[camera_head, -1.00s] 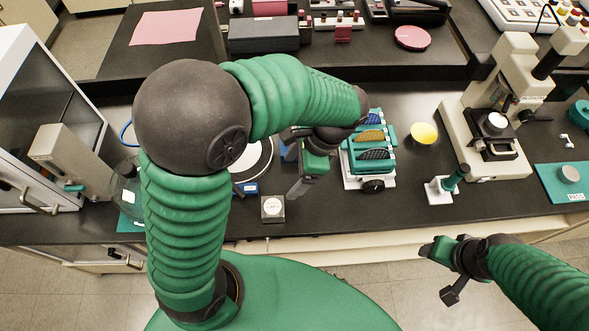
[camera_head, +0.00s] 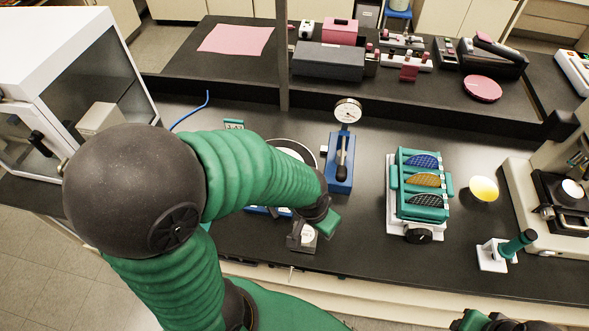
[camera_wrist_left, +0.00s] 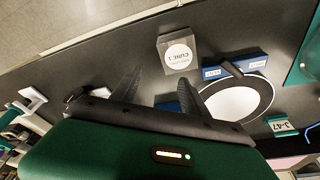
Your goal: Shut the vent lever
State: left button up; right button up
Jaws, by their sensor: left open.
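In the left wrist view a black lever (camera_wrist_left: 232,69) sits between two small white labels on a blue block (camera_wrist_left: 250,63) at the rim of a round white disc (camera_wrist_left: 238,103); it looks like the vent lever. The label text is too small to read. In the head view my left arm hides this lever, with some blue (camera_head: 262,211) showing beside the disc. My left gripper (camera_wrist_left: 160,80) is open and empty, its fingers beside the disc, left of the lever in the wrist view. In the head view it hangs near the clear cube (camera_head: 309,236). My right gripper (camera_head: 500,321) is cut off at the bottom edge.
The clear cube labelled CUBE 1 (camera_wrist_left: 178,52) stands close to the left fingers. A blue block with a black handle (camera_head: 341,175) and a dial gauge (camera_head: 347,111) stands behind. A teal rack (camera_head: 423,185) and yellow disc (camera_head: 484,189) are to the right.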

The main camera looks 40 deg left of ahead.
aim_at(274, 215)
jog(key=u, duration=1.5)
